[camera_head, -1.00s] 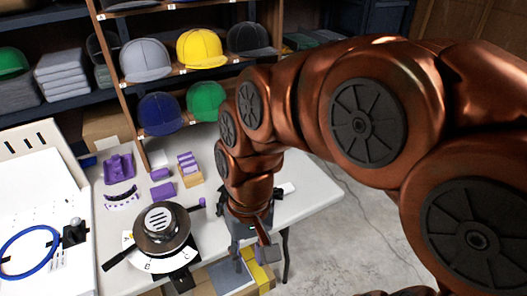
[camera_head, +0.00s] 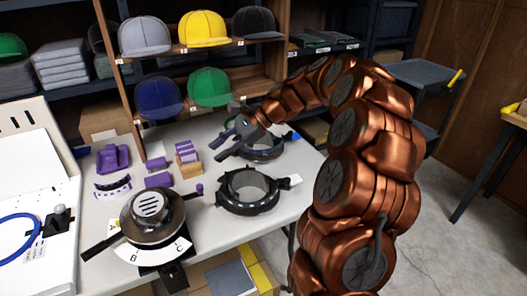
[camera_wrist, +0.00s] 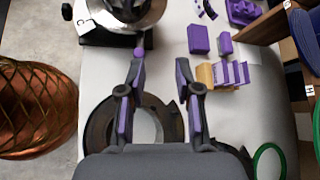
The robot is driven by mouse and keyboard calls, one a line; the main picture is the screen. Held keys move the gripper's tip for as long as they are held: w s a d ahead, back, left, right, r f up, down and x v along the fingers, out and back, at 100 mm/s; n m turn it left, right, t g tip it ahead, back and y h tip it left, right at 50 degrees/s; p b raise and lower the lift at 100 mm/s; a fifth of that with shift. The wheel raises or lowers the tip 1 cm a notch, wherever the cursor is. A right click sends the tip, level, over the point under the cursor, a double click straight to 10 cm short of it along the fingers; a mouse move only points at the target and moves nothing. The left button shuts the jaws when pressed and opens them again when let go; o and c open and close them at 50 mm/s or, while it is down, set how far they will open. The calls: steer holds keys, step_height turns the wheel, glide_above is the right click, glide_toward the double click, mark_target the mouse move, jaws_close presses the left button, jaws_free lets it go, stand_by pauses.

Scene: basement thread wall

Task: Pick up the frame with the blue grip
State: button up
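Two dark ring-shaped frames lie on the white table. The far frame (camera_head: 268,154) is partly covered by my gripper and arm. My gripper (camera_head: 237,137) is over the far frame, fingers pointing left. In the wrist view my gripper (camera_wrist: 160,66) is open and empty, its purple-padded fingers apart. The near frame (camera_wrist: 97,130) shows below and left of the fingers; part of the far frame (camera_wrist: 240,158) shows beside the palm.
A silver-domed device (camera_head: 150,215) with a lettered dial stands left of the near frame. Purple blocks (camera_head: 158,180) and a small wooden holder (camera_head: 189,167) lie behind. A green ring (camera_wrist: 258,163) is at the right of the wrist view. Shelves with caps (camera_head: 208,88) rise behind the table.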

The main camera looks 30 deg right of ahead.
steer(key=w+d+f+m+t+b, duration=0.2)
steer(key=w+d+f+m, duration=0.1)
steer(key=d, duration=0.3)
steer(key=w+d+f+m+t+b, duration=0.1)
steer(key=w+d+f+m, duration=0.1)
steer(key=d+f, duration=0.3)
steer(key=m+t+b, duration=0.2)
steer(key=m+t, duration=0.1)
steer(key=m, duration=0.2)
glide_toward(256, 151)
steer(key=w+a, duration=0.2)
steer(key=shift+w+a+f+h+b, duration=0.3)
steer(key=shift+w+a+f+h, duration=0.2)
steer(key=shift+w, duration=0.1)
steer(key=shift+b+x, duration=0.5)
steer(key=shift+x, duration=2.2)
steer(key=shift+s+a, duration=0.1)
steer(key=shift+s, duration=0.05)
jaws_close()
